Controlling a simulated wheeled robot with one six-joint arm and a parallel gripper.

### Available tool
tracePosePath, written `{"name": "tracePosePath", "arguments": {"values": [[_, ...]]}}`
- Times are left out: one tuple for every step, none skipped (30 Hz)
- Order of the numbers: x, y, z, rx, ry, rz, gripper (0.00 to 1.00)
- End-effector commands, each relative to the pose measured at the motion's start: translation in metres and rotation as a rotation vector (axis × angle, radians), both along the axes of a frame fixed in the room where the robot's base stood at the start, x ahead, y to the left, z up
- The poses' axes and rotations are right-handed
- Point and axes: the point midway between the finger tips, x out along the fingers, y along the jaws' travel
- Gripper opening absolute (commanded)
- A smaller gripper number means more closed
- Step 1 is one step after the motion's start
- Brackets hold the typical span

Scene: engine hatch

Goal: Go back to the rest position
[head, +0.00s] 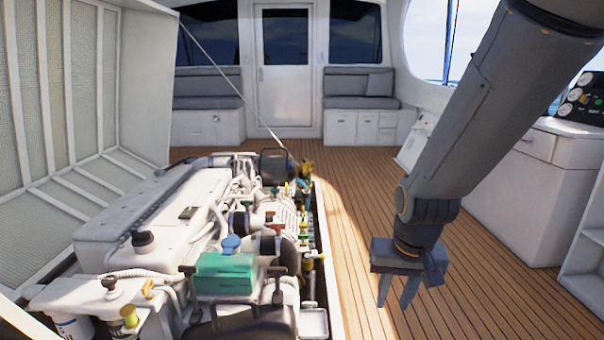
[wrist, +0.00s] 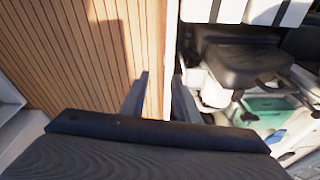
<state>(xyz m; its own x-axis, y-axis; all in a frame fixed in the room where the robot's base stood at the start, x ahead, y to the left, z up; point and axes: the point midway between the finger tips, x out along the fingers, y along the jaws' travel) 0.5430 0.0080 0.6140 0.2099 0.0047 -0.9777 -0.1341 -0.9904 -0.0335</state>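My gripper (head: 398,292) hangs at the right of the engine in the head view, above the wooden deck, pointing down. Its two fingers are apart with nothing between them. In the wrist view the two fingertips (wrist: 160,88) show spread over the pale edge of the hatch opening. The engine (head: 170,210) lies in the open hatch at the left, with a teal box (head: 225,273) near its front end. My gripper is clear of the engine and touches nothing that I can see.
The raised hatch lid (head: 90,110) stands at the left, with a thin stay line running down to the hatch's far end. A white cabinet (head: 520,190) stands at the right. Grey bench seats (head: 355,88) line the back. The wooden deck (head: 375,220) between is clear.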

Motion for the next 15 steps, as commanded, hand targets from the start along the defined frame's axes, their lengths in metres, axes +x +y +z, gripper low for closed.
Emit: {"name": "tracePosePath", "arguments": {"values": [[-0.009, -0.002, 0.002, -0.006, -0.006, 0.025, 0.28], [-0.015, -0.004, 0.002, -0.012, -0.009, 0.043, 0.28], [-0.021, -0.005, 0.002, -0.017, -0.012, 0.067, 0.28], [-0.026, -0.006, 0.003, -0.022, -0.015, 0.082, 0.28], [-0.032, -0.007, 0.003, -0.026, -0.016, 0.100, 0.28], [-0.038, -0.009, 0.003, -0.032, -0.020, 0.121, 0.28], [-0.043, -0.010, 0.003, -0.036, -0.022, 0.136, 0.28], [-0.043, -0.004, 0.003, -0.036, -0.019, 0.154, 0.28], [-0.044, 0.005, 0.003, -0.033, -0.011, 0.172, 0.28], [-0.045, 0.010, 0.003, -0.031, -0.008, 0.184, 0.28], [-0.047, 0.015, 0.003, -0.030, -0.005, 0.195, 0.28], [-0.048, 0.022, 0.003, -0.028, 0.002, 0.211, 0.28], [-0.050, 0.027, 0.004, -0.027, 0.006, 0.223, 0.28], [-0.052, 0.032, 0.004, -0.026, 0.011, 0.236, 0.28], [-0.055, 0.040, 0.004, -0.025, 0.016, 0.253, 0.28]]}}
